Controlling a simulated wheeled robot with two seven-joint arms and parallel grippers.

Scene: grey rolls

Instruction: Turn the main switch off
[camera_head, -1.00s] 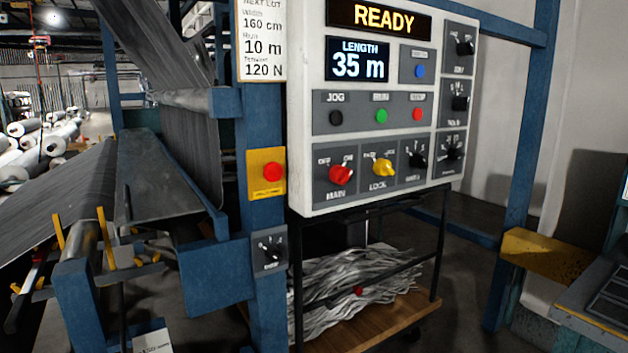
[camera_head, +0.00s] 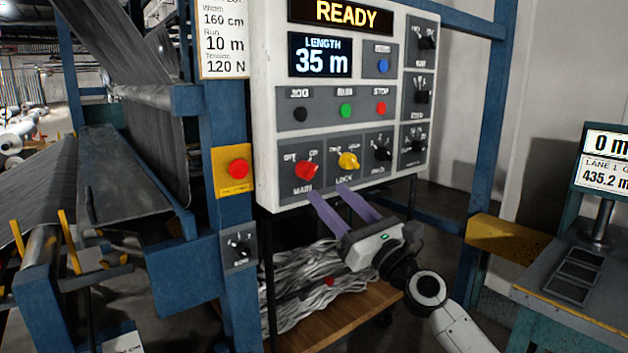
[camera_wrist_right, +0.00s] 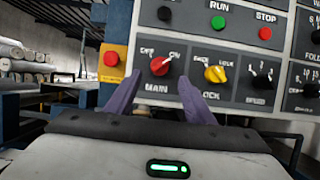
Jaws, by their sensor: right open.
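The main switch is a red rotary knob (camera_head: 307,170) at the lower left of the white control panel (camera_head: 266,120). Its plate is labelled MAIN, with OFF at left and ON at right; the knob (camera_wrist_right: 160,66) appears turned toward ON. My right gripper (camera_head: 328,192) is open and empty, just below the panel's bottom edge, its purple fingers pointing up toward it. In the right wrist view the fingertips (camera_wrist_right: 158,76) appear to either side of the red knob, apart from it. My left gripper is not in view.
A yellow lock knob (camera_head: 348,161) sits right of the main switch, with black dials beyond. A red button on a yellow plate (camera_head: 232,171) is on the blue post at left. A wooden-shelved cart (camera_head: 345,318) with grey strips stands below. The display reads READY.

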